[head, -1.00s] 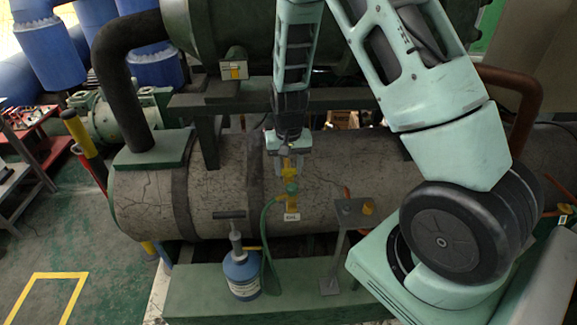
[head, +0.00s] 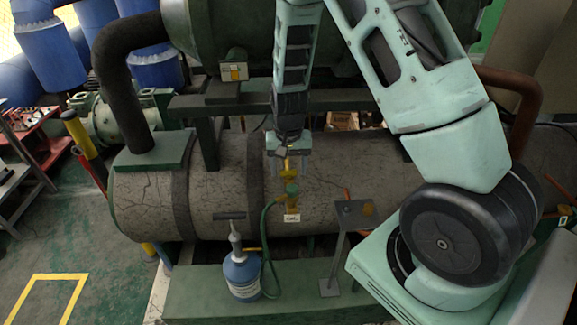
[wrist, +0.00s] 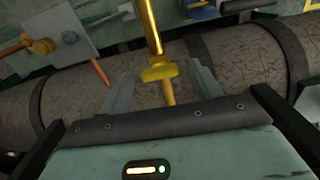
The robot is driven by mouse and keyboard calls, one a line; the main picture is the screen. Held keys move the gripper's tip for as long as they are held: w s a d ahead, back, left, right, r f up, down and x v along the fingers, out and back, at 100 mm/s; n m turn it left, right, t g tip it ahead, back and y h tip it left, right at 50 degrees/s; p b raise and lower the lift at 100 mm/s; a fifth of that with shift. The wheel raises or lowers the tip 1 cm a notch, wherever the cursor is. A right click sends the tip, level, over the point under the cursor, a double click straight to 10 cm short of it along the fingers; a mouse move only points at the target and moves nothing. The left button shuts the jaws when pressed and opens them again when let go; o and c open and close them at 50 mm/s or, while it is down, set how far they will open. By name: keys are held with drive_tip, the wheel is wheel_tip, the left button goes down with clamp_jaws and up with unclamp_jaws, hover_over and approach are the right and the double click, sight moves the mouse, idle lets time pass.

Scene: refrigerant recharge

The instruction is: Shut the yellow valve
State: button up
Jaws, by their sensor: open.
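My gripper (head: 289,178) is above and around the valve, with one finger on each side. In the wrist view my gripper (wrist: 161,88) has its fingers spread, with gaps between them and the valve. It holds nothing. My gripper's body hides part of the valve's upper end in the head view.
A blue bottle (head: 242,275) stands on the green base, and a green hose (head: 266,240) runs from it to the fitting. A stand with a grey plate (head: 353,212) is to the right. A dark green vessel (head: 225,35) hangs above. Open floor lies at the left.

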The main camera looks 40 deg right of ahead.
sight(288, 170)
wheel_tip(288, 170, up, 17)
drive_tip(key=b, duration=0.3)
drive_tip(key=shift+r, duration=0.2)
idle(0.5)
